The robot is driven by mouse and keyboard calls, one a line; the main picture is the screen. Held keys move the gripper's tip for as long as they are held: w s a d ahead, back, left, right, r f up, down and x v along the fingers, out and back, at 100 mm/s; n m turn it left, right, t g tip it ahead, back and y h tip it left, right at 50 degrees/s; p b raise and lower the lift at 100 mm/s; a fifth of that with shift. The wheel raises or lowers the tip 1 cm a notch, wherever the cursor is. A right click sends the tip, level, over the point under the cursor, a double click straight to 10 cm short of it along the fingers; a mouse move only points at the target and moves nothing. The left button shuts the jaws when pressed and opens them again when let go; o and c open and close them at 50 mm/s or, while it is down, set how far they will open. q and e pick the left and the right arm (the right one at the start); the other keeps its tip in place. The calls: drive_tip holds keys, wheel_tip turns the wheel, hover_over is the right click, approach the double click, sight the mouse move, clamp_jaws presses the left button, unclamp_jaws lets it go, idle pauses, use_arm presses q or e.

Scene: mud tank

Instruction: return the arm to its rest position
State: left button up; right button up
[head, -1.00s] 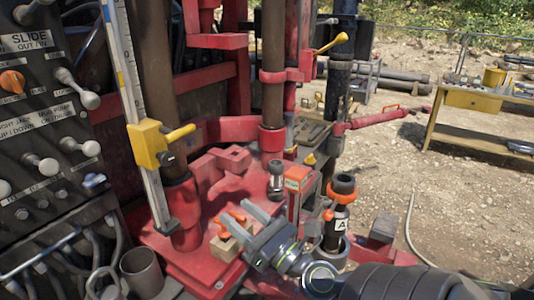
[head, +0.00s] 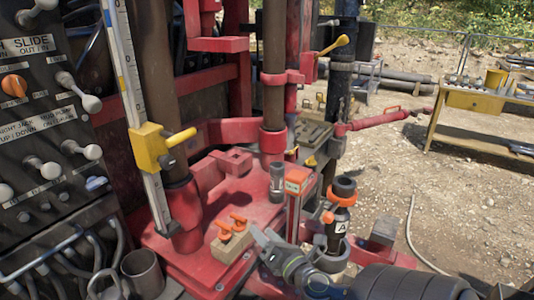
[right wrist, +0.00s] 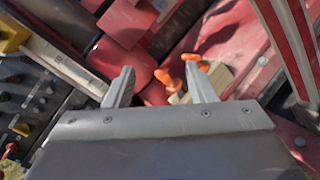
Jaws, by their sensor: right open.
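My right gripper (head: 262,236) is low in the middle of the head view, its arm coming in from the lower right. In the right wrist view its two grey fingers (right wrist: 160,82) stand apart with nothing held between them. It is just right of a wooden block (head: 231,246) with two orange-handled pieces (head: 238,222), which also show behind the right finger in the wrist view (right wrist: 200,68). I cannot tell whether it touches anything. My left gripper is not in view.
A black cylinder with an orange ring (head: 341,205) stands right of my gripper. A lever panel (head: 45,120) is at left.

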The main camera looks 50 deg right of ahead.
idle(0.6)
drive_tip(key=s+f+m+g+h, duration=0.3)
drive_tip(key=s+f+m+g, duration=0.4)
drive_tip(key=m, duration=0.8)
drive_tip(key=s+a+f+m+g+y, duration=0.3)
drive_tip(key=s+a+m+y, duration=0.15)
drive_tip(key=a, duration=0.25)
drive_tip(key=s+a+f+m+g+y, duration=0.3)
drive_tip(key=s+a+f+m, duration=0.15)
drive_tip(key=a, duration=0.35)
wheel_tip(320, 180, down, 23)
drive_tip(key=d+g, duration=0.2)
drive_tip(key=s+a+f, duration=0.1)
drive_tip(key=s+f, duration=1.4)
drive_tip(key=f, duration=0.1)
drive_tip(key=shift+a+m+g, duration=0.15)
drive_tip(key=shift+m+g, duration=0.25)
